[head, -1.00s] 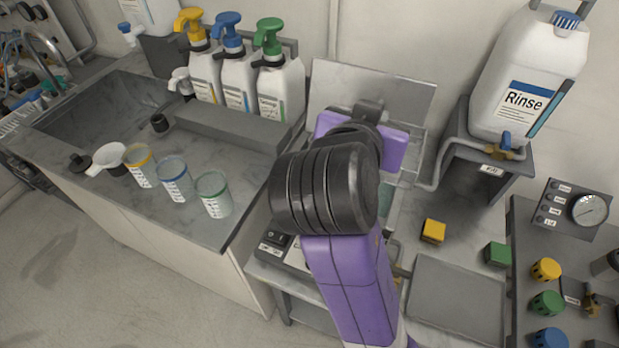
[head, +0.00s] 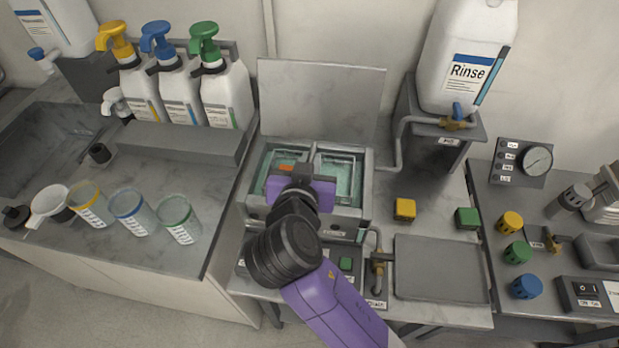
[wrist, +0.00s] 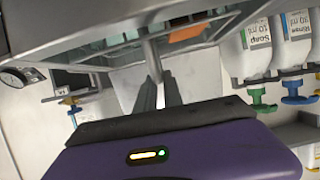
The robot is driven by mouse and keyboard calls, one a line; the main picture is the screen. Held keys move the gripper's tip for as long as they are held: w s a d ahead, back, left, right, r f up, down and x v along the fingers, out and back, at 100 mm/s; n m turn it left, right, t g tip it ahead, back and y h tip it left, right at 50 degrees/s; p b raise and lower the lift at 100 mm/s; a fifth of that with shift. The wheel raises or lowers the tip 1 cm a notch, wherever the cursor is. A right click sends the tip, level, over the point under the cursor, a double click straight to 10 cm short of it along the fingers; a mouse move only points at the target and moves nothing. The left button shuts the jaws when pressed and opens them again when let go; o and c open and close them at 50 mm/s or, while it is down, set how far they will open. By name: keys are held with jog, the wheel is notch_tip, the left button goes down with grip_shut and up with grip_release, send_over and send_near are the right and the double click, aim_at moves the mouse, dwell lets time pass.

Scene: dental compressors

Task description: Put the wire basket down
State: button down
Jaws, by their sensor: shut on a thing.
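My gripper (wrist: 159,92) is shut on a thin upright metal bar, which appears to be the handle of the wire basket (wrist: 152,58). In the head view my gripper (head: 300,182) is over the front of a grey two-basin tank (head: 347,212), near its middle divider. The purple hand hides the fingertips and most of the basket there. An orange piece (head: 286,168) shows in the left basin, and an orange patch (wrist: 186,33) shows near the bar in the wrist view. I cannot tell whether the basket touches the basin floor.
The tank's raised lid (head: 320,100) stands behind it. A tap (head: 378,265) and an empty grey tray (head: 440,268) are to the right. A yellow block (head: 405,209) and a green block (head: 467,218) sit behind the tray. Three cups (head: 132,212) stand on the left counter.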

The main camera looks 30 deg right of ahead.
jog(key=shift+f, duration=2.75)
jog(key=c, duration=1.5)
grip_release()
jog(key=b+v, duration=0.1)
jog(key=v, duration=1.1)
jog(key=shift+s+f, duration=0.1)
jog(key=shift+f, duration=0.05)
